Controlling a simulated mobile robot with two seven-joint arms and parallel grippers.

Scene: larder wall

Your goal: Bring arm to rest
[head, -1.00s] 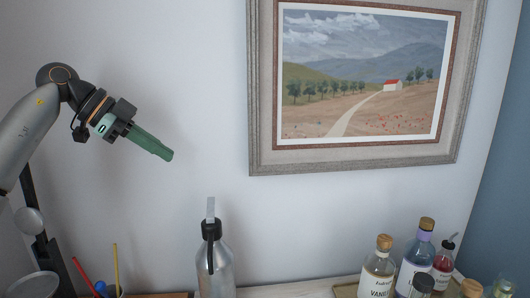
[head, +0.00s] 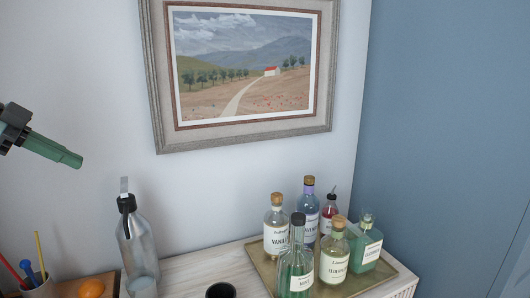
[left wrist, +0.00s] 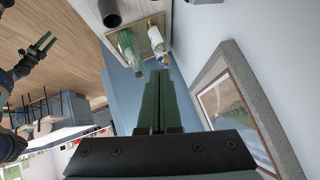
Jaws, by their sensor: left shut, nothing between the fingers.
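My left gripper (head: 80,160) is at the left edge of the head view, in the air in front of the white wall. Its green fingers are shut with nothing between them and point right and slightly down. In the left wrist view its fingers (left wrist: 159,75) lie side by side. My right gripper (left wrist: 46,42) shows small at the left of the left wrist view, its two green fingers apart and empty.
A framed landscape (head: 240,130) hangs on the wall. The air between gripper and tray is clear.

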